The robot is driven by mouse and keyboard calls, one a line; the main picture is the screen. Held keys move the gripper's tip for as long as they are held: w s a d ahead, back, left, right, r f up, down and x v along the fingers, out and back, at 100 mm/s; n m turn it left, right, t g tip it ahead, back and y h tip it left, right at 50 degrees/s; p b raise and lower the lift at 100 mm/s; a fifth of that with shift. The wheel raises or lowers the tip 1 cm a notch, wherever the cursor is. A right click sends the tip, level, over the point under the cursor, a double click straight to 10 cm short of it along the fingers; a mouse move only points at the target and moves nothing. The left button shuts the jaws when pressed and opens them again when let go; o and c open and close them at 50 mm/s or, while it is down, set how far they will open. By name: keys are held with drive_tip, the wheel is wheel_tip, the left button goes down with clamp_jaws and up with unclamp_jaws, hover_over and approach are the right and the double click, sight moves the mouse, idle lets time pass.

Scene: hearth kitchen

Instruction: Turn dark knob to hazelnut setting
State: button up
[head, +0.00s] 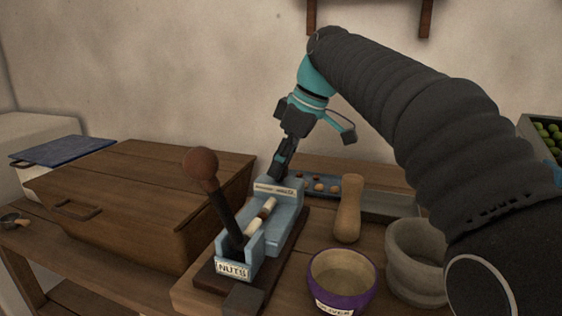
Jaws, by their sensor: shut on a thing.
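A pale blue nut-cracking device (285,227) stands on a dark board on the table, with a "NUTS" label at its front. A small label plate (278,188) with lettering too small to read is at its far end. My gripper (279,170) points down at that far end, just behind the plate. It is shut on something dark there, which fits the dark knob. The knob cannot be told apart from the dark fingers, and its setting cannot be seen. A dark lever with a brown ball (200,164) rises from the device's near end.
A wooden chest (130,195) stands close on the left. To the right are a wooden pestle (348,208), a purple bowl (341,293), a grey stone mortar (415,262) and a blue tray (348,183) with several nuts. A crate of green produce (545,128) is at far right.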

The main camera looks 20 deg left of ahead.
drive_tip(key=o, duration=1.1)
drive_tip(key=shift+f, duration=0.1)
drive_tip(key=shift+v, duration=6)
drive_tip(key=shift+a, duration=0.15)
